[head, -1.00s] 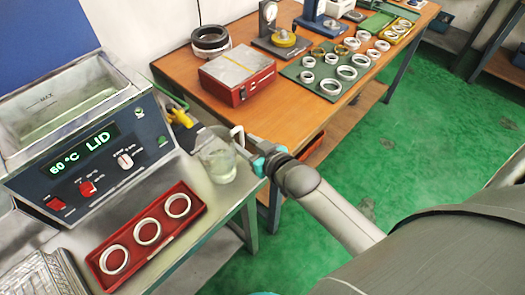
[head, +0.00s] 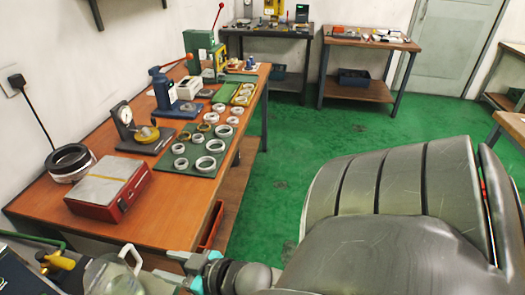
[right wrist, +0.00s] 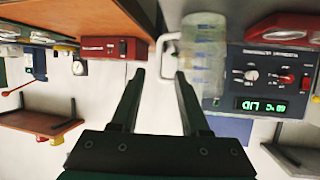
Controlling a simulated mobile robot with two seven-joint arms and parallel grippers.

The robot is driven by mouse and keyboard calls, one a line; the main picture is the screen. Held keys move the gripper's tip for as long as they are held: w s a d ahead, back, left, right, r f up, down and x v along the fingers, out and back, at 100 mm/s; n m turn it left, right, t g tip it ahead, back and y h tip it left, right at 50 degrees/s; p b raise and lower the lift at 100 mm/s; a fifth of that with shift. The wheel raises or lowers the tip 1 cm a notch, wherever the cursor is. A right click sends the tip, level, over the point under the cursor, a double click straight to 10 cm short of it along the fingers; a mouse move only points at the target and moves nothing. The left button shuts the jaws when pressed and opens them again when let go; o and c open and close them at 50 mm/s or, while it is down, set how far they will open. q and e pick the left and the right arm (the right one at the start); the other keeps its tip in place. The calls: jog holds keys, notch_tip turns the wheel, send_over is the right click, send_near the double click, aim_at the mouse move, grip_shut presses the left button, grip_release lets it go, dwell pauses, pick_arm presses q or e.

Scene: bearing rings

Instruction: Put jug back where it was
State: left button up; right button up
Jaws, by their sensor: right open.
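The clear jug (head: 115,275) with a pale handle is at the bottom left edge of the head view, its lower part cut off. In the right wrist view the jug (right wrist: 204,62), shown upside down, is beside the bath's control panel. My right gripper (right wrist: 160,74) is open. The jug's handle shows between and just beyond its fingertips; I cannot tell whether they touch it. In the head view the right gripper (head: 163,277) is at the handle side of the jug. My left gripper is not in view.
The heated bath panel (right wrist: 265,75) is close beside the jug. The wooden bench (head: 125,225) carries a red box (head: 108,190), black and white rings (head: 70,163), gauges and a green mat (head: 200,150) of bearing rings. Open green floor (head: 300,150) lies right of the bench.

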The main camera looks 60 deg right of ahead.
jog(key=s+d+f+g+h, duration=0.1)
jog(key=s+f+g, duration=0.3)
jog(key=f, duration=0.9)
jog(key=s+d+f+g, duration=0.1)
jog(key=s+f+g, duration=0.1)
jog(key=s+f, duration=0.75)
jog(key=s+a+f+g+h, duration=0.1)
jog(key=s+f+g, duration=0.5)
jog(key=s+f, duration=0.9)
jog(key=shift+s+a+f+n, duration=0.2)
jog(key=shift+s+a+n, duration=0.25)
jog(key=shift+s, duration=0.7)
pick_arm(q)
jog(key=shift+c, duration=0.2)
